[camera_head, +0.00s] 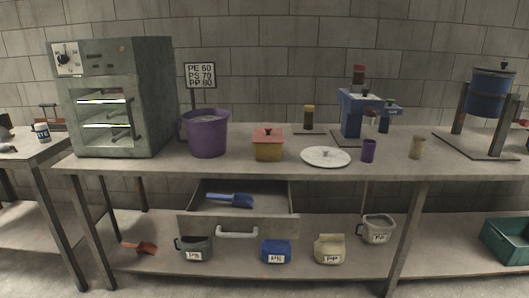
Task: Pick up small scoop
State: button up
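Two scoops are in the head view. A blue scoop (230,200) lies in the open drawer (238,222) under the table top, with its handle to the left. The blue one looks somewhat larger; I cannot tell for sure which is the small scoop. My gripper is not in view.
The table (218,166) bears an oven (112,95), a purple bucket (206,133), a lidded box (268,146), a white disc (325,156) and a blue machine (358,112). Below, the shelf (190,275) holds several labelled containers. The drawer juts out above the shelf.

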aim_at(238, 199)
jog(key=i+j+z, duration=0.1)
jog(key=i+j, duration=0.35)
jog(key=i, duration=0.25)
jog(key=i+j+z, duration=0.15)
jog(key=i+j, duration=0.4)
jog(key=i, duration=0.15)
